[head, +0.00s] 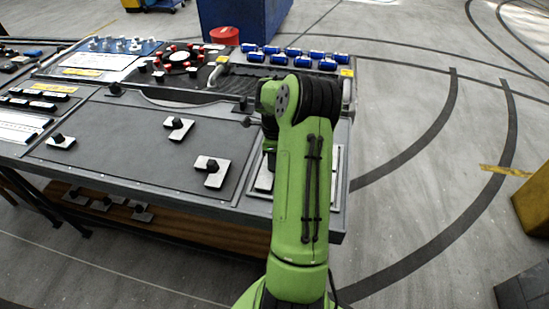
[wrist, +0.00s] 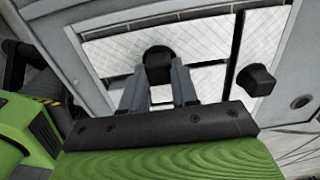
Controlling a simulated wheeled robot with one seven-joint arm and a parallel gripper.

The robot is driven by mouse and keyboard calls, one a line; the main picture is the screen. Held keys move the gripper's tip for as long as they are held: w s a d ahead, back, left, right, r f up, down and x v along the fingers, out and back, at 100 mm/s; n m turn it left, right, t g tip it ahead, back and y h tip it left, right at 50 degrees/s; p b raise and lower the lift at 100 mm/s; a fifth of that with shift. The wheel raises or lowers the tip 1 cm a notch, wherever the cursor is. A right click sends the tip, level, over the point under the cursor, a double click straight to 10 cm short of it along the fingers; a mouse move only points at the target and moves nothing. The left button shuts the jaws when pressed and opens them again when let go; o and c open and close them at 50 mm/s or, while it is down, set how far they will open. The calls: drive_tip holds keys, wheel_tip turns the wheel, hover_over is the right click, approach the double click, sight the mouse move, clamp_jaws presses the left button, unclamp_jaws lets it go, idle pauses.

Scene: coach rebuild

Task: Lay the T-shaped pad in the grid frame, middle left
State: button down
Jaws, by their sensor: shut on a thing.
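My gripper (wrist: 160,92) is shut on the black knob (wrist: 158,66) of a pale, finely patterned pad, which I take to be the T-shaped pad (wrist: 133,50). The fingers stand on either side of the knob. The pad is over or in the grid frame (wrist: 70,42); I cannot tell whether it rests on the bottom. Dark gaps run along its edges, and the gripper hides its near part. Another black knob (wrist: 255,80) stands to the right in the frame. In the head view my arm covers most of the frame (head: 338,165) and the held pad.
Loose pale pads with black knobs lie on the dark bench panel: one near the front (head: 213,178), one farther back (head: 178,128) and one at the left (head: 61,142). Blue-topped parts (head: 290,52) line the back. Clear floor lies right of the bench.

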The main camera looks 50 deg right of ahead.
drive_tip(key=shift+f, duration=0.15)
idle(0.3)
drive_tip(key=c, duration=0.8)
unclamp_jaws()
drive_tip(key=shift+r+p, duration=0.55)
drive_tip(key=shift+r, duration=0.5)
drive_tip(key=shift+o, duration=0.2)
